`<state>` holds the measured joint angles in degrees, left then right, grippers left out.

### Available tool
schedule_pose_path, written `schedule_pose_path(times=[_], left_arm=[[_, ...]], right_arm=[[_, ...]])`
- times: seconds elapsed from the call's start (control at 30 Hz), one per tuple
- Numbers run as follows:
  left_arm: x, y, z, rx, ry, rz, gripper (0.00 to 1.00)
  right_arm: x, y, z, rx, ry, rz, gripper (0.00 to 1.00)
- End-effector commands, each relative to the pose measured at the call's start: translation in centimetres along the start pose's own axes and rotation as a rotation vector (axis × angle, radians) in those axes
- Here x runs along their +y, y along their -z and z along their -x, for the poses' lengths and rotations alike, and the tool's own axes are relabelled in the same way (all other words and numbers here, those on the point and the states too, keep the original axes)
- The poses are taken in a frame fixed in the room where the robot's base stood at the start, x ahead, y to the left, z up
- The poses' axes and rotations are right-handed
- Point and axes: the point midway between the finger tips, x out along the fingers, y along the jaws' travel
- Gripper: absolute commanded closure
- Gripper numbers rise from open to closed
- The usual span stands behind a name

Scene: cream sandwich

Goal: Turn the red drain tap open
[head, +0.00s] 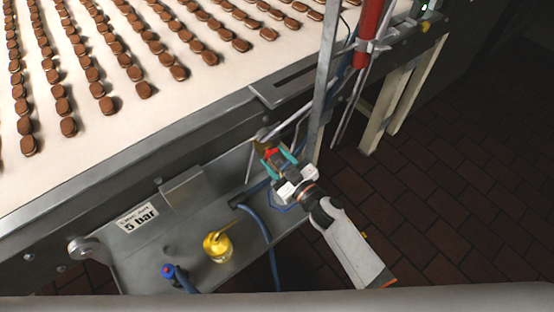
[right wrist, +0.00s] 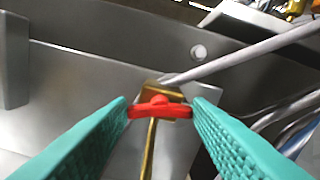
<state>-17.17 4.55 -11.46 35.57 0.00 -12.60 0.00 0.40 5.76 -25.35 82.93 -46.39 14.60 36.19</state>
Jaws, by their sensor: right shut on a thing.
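The red drain tap (head: 270,153) is a small handle on a brass fitting below the conveyor's side rail. In the right wrist view the red tap (right wrist: 160,107) lies crosswise over the brass body (right wrist: 163,89), with a thin brass stem running down from it. My right gripper (head: 273,158) is at the tap, its teal fingers on either side of it. In the right wrist view the fingers of my right gripper (right wrist: 161,106) meet the two ends of the handle, so it is shut on the tap. My left gripper is not in view.
A conveyor (head: 200,90) with rows of brown sandwich biscuits runs above. A grey rod (right wrist: 240,53) passes close behind the tap.

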Motion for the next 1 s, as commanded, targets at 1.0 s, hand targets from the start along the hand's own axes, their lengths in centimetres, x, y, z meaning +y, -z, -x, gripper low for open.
schedule_pose_path(times=[1.0], left_arm=[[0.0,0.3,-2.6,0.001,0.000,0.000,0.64]], right_arm=[[0.3,0.3,0.0,0.000,-0.002,0.960,0.77]])
